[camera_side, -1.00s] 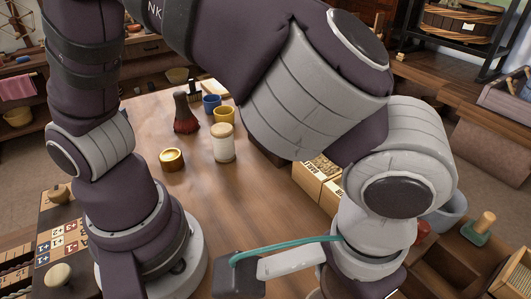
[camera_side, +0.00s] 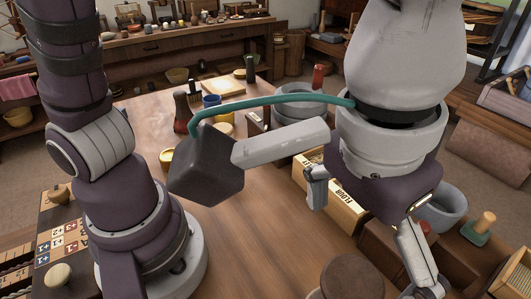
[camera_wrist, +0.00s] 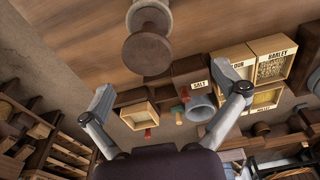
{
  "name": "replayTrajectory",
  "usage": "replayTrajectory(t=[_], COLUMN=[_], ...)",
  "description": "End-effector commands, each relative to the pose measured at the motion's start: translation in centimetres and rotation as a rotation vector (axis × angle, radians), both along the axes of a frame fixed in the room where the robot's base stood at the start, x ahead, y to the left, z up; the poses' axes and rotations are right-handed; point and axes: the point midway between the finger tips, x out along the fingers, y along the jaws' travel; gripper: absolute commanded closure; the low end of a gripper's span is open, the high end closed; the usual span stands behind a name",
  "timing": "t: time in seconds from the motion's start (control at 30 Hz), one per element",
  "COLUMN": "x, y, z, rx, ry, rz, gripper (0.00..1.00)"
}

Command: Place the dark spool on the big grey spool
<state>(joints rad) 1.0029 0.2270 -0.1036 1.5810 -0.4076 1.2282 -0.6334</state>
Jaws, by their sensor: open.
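A round dark brown spool top (camera_side: 352,276) shows at the bottom edge of the side view, with a paler rim (camera_side: 315,294) partly visible at its lower left. In the wrist view a brown disc (camera_wrist: 147,54) is at top centre, in front of a paler greyish spool (camera_wrist: 149,18) cut by the top edge. I cannot tell whether the two are stacked or stand one behind the other. My gripper (camera_side: 376,248) is open and empty, above and behind the brown top in the side view. Its fingers are spread wide in the wrist view (camera_wrist: 164,82).
The middle of the table is mostly clear.

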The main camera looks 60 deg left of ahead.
Motion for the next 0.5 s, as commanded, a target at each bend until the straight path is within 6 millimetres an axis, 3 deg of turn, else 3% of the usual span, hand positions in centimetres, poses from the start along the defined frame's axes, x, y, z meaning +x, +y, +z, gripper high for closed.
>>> replayTrajectory(t=[0.13, 0.2, 0.3, 0.4, 0.5], x=[3.6, 4.0, 3.0, 1.7, 0.9], y=[8.0, 12.6, 17.7, 20.5, 21.6], z=[2.0, 2.3, 2.0, 1.2, 0.6], rx=[-0.037, -0.042, -0.037, -0.020, -0.007], ry=[-0.100, -0.163, -0.250, -0.317, -0.351], rz=[0.042, 0.054, 0.073, 0.082, 0.082], gripper=[0.05, 0.05, 0.05, 0.05, 0.05])
